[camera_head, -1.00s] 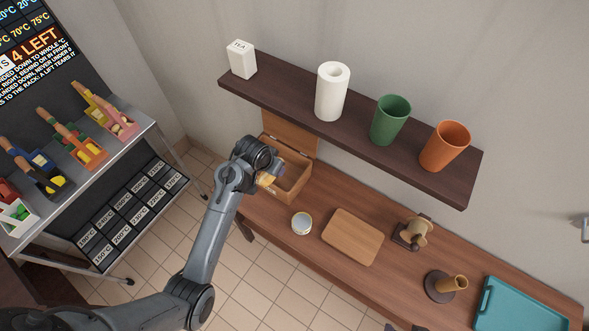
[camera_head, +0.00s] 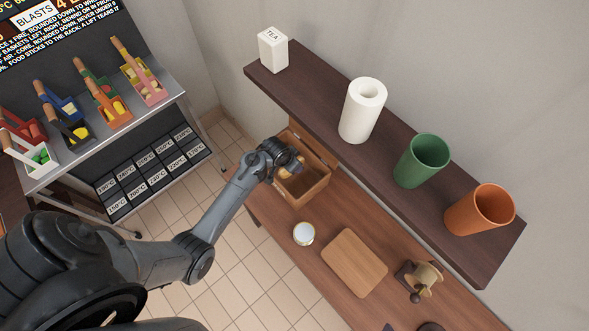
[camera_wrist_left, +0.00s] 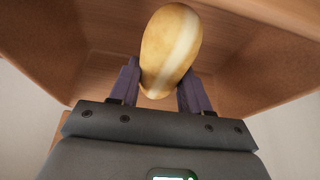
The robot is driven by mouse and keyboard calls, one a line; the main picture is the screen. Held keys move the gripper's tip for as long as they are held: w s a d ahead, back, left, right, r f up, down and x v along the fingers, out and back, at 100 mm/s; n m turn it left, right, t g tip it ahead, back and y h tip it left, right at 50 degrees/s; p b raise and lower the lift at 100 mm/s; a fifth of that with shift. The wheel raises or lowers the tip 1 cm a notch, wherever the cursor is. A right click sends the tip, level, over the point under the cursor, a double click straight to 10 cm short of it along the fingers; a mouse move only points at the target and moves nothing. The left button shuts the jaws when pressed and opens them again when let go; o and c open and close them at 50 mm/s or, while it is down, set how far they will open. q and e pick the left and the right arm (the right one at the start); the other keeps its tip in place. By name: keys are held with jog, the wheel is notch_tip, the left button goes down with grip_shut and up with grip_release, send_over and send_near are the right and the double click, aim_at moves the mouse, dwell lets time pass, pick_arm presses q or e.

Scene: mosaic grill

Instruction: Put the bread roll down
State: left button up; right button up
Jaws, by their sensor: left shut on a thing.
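The bread roll (camera_wrist_left: 170,50) is golden brown with a pale stripe down it. My left gripper (camera_wrist_left: 160,85) is shut on it, a finger on each side, in the left wrist view. In the head view the left gripper (camera_head: 288,170) is at the open wooden bread box (camera_head: 308,190) on the counter, over its opening. The roll shows there only as a small tan patch at the fingertips. In the wrist view the box's wooden walls (camera_wrist_left: 240,75) surround the roll. I cannot tell whether the roll touches the box floor. My right gripper is not in view.
On the counter are a round tin (camera_head: 304,233), a cutting board (camera_head: 355,262) and a wooden grinder-like item (camera_head: 420,279). A dark shelf (camera_head: 300,97) above the counter holds a tea canister, paper roll and two cups. A rack (camera_head: 110,130) with several baskets stands at left.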

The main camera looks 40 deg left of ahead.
pick_arm(q)
jog(key=shift+w+f+b, duration=0.1)
jog(key=shift+f+b, duration=0.2)
jog(key=shift+f, duration=2.05)
jog(key=shift+f, duration=0.15)
jog(key=o, duration=1)
jog(key=shift+o, duration=0.2)
